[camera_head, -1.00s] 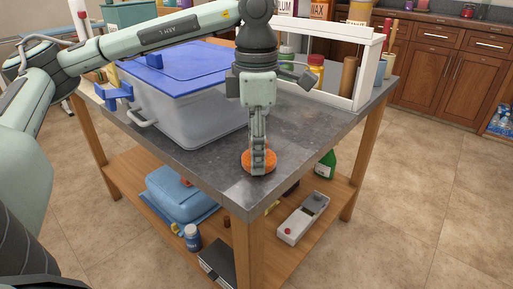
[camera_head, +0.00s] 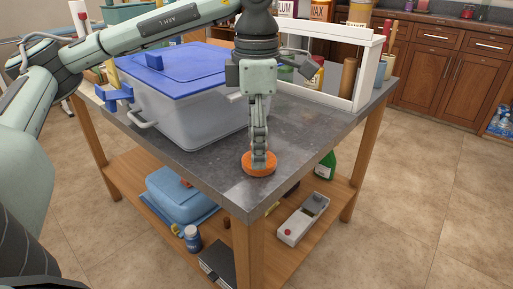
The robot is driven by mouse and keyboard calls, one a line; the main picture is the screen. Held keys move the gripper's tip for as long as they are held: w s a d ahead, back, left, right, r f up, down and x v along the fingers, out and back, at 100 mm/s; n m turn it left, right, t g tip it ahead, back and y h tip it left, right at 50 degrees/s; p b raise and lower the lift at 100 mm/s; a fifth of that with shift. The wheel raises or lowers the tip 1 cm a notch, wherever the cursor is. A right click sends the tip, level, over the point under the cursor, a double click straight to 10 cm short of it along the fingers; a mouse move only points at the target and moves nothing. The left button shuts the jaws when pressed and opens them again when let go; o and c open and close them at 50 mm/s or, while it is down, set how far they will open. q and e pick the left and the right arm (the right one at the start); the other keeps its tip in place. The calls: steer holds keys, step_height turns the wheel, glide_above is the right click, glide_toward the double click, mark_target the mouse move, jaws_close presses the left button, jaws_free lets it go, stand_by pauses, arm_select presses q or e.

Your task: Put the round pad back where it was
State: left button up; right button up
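The round orange pad (camera_head: 248,164) lies on or just above the dark grey tabletop (camera_head: 213,165) near its front corner. My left gripper (camera_head: 259,165) points straight down at the pad, and its fingertips overlap the pad's upper face and middle. The fingers show edge-on as one narrow column, so I cannot tell whether they are open or shut on the pad. My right gripper is not in view.
A clear bin with a blue lid (camera_head: 180,62) stands left of my gripper on the table. A white frame rack (camera_head: 364,72) with bottles is behind. The lower shelf holds a blue container (camera_head: 180,187) and a grey device (camera_head: 303,220). The tabletop right of the pad is clear.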

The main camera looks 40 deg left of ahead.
arm_select(q)
step_height(320, 180, up, 8)
steer(key=shift+f, duration=0.15)
steer(key=shift+r+p, duration=0.85)
steer(key=shift+r, duration=0.35)
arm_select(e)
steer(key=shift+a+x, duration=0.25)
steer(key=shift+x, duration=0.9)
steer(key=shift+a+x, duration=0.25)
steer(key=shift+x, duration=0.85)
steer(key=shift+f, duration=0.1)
